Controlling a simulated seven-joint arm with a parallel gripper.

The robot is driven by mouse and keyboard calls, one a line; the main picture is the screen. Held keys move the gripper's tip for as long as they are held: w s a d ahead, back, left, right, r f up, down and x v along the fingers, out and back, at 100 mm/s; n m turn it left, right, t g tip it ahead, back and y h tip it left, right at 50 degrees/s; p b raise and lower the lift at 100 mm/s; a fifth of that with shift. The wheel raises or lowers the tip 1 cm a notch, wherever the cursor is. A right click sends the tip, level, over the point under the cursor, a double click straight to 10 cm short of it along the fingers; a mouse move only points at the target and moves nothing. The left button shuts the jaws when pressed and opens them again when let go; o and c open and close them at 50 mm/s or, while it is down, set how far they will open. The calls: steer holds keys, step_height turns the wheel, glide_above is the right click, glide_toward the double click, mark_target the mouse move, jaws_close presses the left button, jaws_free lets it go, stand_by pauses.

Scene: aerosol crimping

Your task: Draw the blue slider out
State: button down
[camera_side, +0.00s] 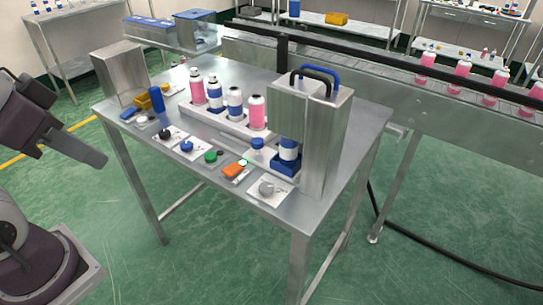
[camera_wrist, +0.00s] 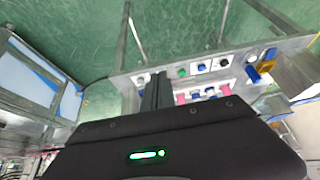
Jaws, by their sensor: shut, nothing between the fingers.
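The blue slider (camera_side: 285,167) is a low blue block at the foot of the tall metal press (camera_side: 322,140), on the table's near right part. A white can with a blue band (camera_side: 289,150) stands on it, under the press. My gripper (camera_wrist: 157,92) shows in the wrist view as two dark fingers, closed together and empty. In the side view my arm is at the far left, off the table and well apart from the slider. In the wrist view the slider cannot be made out; the fingers cover part of the table.
A white rack (camera_side: 222,121) with several pink and white bottles stands left of the press. Along the near edge lie a blue knob (camera_side: 187,146), a green knob (camera_side: 210,157), an orange block (camera_side: 233,170) and a grey round part (camera_side: 267,188). A conveyor (camera_side: 400,80) runs behind.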

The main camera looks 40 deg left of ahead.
steer(key=c, duration=2.1)
jaws_free()
steer(key=o, duration=0.7)
steer(key=shift+g, duration=0.3)
steer(key=w+r, duration=0.1)
steer(key=w, duration=0.1)
steer(key=w+r, duration=0.1)
steer(key=shift+w+r, duration=0.3)
steer(key=shift+w, duration=0.05)
steer(key=o, duration=0.3)
steer(key=w+r+g, duration=0.1)
steer(key=w+r, duration=0.2)
steer(key=w, duration=0.7)
steer(key=shift+w+d+m+g, duration=0.2)
steer(key=shift+w+m+g, duration=0.1)
steer(key=shift+w+m, duration=0.1)
steer(key=m+g, duration=0.2)
steer(key=g, duration=0.1)
glide_above(258, 141)
step_height(258, 141, down, 12)
step_height(258, 141, down, 12)
steer(key=shift+a+f, duration=0.1)
jaws_close()
